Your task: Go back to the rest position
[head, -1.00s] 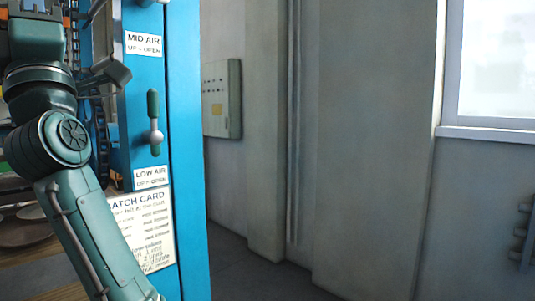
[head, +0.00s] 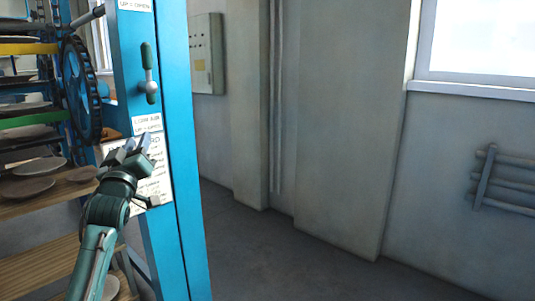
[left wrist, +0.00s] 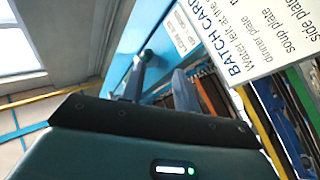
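My left gripper (head: 134,146) is in front of the batch card (head: 163,187) on the blue post (head: 180,130). It points up and holds nothing. In the left wrist view its two fingers (left wrist: 158,86) stand apart, with the card (left wrist: 265,32) to their right. The gripper and wrist hide part of the card in the head view. A lever with a green handle (head: 148,72) is on the post above the gripper, apart from it. My right gripper is not in view.
Wooden shelves (head: 45,202) with brown plates (head: 27,188) and a dark toothed wheel (head: 82,90) are left of the post. A grey control box (head: 206,54) and a pipe rack (head: 505,180) are on the wall. The floor (head: 285,260) to the right is clear.

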